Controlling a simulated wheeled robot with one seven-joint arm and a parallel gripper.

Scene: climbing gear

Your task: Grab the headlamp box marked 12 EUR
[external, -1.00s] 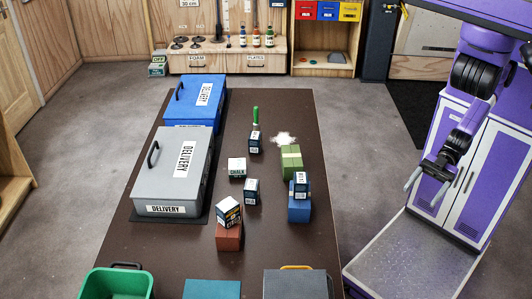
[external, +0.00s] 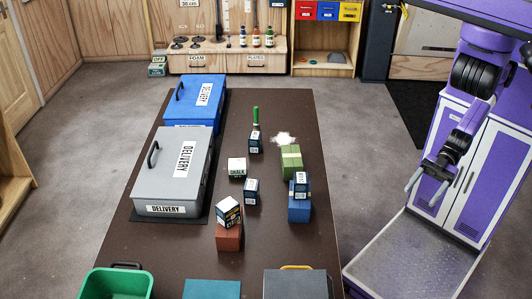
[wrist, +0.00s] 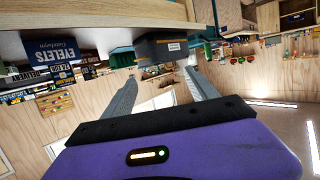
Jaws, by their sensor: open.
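Several small boxes stand on the dark table, and no 12 EUR mark is legible, so I cannot tell which is the headlamp box. One dark box (external: 255,143) is toward the back, another dark box (external: 251,188) stands mid-table, and a third dark box (external: 300,183) sits on a blue block (external: 299,211). A black-and-white box (external: 229,211) rests on a red-brown block (external: 229,239). My gripper (external: 425,189) is open and empty, off the table's right side, away from all the boxes. Its open fingers also show in the wrist view (wrist: 160,76).
A white chalk box (external: 237,168) and a green block (external: 291,162) are on the table (external: 180,245). A grey delivery case (external: 160,185) and a blue case (external: 205,92) line its left side. A green bin (external: 117,284) is at the front left.

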